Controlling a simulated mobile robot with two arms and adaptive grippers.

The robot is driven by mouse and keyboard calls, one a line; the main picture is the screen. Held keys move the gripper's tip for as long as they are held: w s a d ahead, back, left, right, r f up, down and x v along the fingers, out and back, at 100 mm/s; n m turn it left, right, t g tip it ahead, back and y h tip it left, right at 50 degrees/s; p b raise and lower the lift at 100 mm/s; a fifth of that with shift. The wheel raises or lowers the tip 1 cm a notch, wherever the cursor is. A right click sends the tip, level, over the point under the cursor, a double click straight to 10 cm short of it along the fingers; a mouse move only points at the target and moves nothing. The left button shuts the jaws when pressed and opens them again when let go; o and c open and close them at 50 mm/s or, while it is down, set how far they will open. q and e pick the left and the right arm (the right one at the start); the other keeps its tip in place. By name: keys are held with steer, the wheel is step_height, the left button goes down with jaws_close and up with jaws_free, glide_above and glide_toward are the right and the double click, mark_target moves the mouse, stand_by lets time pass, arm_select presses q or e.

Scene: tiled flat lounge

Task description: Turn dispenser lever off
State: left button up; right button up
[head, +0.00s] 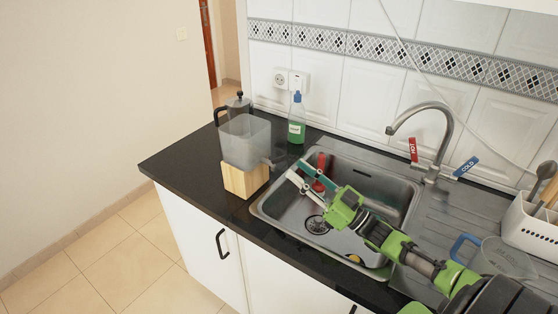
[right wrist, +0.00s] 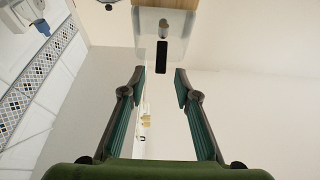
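The dispenser (head: 245,140) is a frosted clear tank on a light wooden base (head: 240,181), at the left of the counter beside the sink. Its small tap (head: 268,162) points toward the sink. In the right wrist view, the tank (right wrist: 180,24) is at the top, with a dark upright lever (right wrist: 162,57) in front of it. My right gripper (head: 296,171) is over the sink, facing the tap. Its fingers (right wrist: 160,75) are apart and empty, with the lever in line with the gap between them. Contact is not visible. My left gripper is not in view.
A steel sink (head: 262,207) lies under my right arm, with a red object (head: 321,172) inside. A clear jug (head: 505,262) and white cutlery holder (head: 530,226) are at right.

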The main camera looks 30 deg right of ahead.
mark_target(282, 157)
steer(key=b+x, duration=0.1)
steer(key=x, duration=0.6)
steer(key=shift+s+r, duration=0.15)
steer(key=shift+c, duration=0.3)
jaws_close()
